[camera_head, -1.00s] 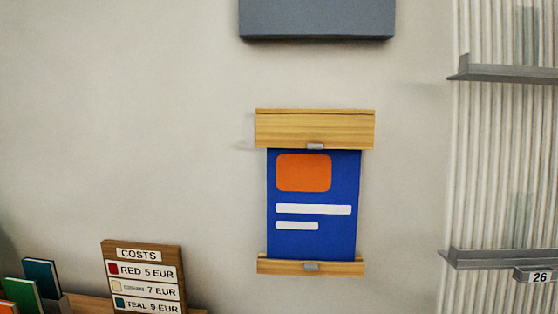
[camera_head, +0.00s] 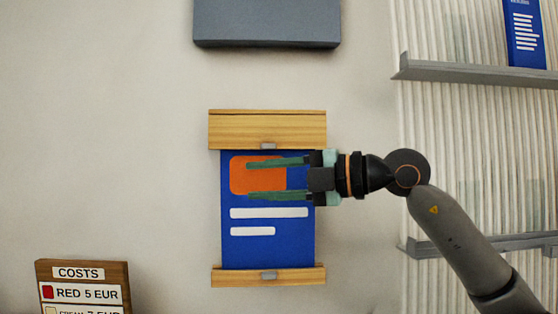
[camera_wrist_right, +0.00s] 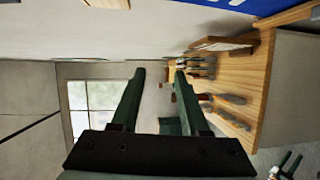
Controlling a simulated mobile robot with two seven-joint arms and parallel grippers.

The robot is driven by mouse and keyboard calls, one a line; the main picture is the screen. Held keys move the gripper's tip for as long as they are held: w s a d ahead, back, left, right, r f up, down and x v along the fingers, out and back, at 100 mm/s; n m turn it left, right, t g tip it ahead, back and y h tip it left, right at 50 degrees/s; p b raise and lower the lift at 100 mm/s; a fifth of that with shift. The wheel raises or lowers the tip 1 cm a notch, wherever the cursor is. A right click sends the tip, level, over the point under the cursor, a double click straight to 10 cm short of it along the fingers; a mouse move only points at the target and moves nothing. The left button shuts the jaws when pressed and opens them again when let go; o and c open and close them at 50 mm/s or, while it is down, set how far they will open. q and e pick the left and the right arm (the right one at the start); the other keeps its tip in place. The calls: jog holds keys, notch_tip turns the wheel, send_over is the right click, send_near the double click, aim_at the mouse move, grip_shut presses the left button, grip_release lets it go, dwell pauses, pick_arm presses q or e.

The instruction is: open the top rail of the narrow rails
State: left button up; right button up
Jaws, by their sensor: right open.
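The narrow rails hang on the pale wall: a wooden top rail (camera_head: 240,130) with a small grey clip (camera_head: 268,146) at its lower edge, and a wooden bottom rail (camera_head: 235,277) with a similar clip. A blue poster (camera_head: 267,252) with an orange block and white bars hangs between them. My right gripper (camera_head: 248,180) is open and empty, its fingers pointing left in front of the poster's upper part, below the top rail. It covers part of the orange block. In the right wrist view, the open fingers (camera_wrist_right: 160,72) have nothing between them.
A dark grey box (camera_head: 267,24) is above the rails. Grey shelves (camera_head: 475,73) on a ribbed panel stand at the right, one bearing a blue item. A wooden COSTS board (camera_head: 85,270) is at lower left. The wrist view shows a wooden surface (camera_wrist_right: 255,85) with several tools.

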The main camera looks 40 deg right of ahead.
aim_at(274, 147)
jog(key=s+d+r+m+t+h+b, duration=0.1)
jog(key=s+d+r+m+t+h, duration=0.35)
jog(key=d, duration=0.55)
jog(key=shift+g+h, duration=0.55)
jog(key=shift+g, duration=0.2)
jog(key=x, duration=0.3)
jog(key=r+p+x, duration=0.1)
jog(key=x, duration=0.2)
jog(key=p+x, duration=0.1)
jog(key=x, duration=0.3)
jog(key=shift+w+d+r, duration=0.1)
jog(key=shift+r, duration=0.05)
jog(key=shift+w, duration=0.55)
pick_arm(q)
jog(key=shift+a, duration=0.7)
pick_arm(e)
jog(key=c, duration=0.5)
pick_arm(q)
jog(key=shift+d+r, duration=0.15)
jog(key=shift+d, duration=0.05)
pick_arm(e)
grip_shut()
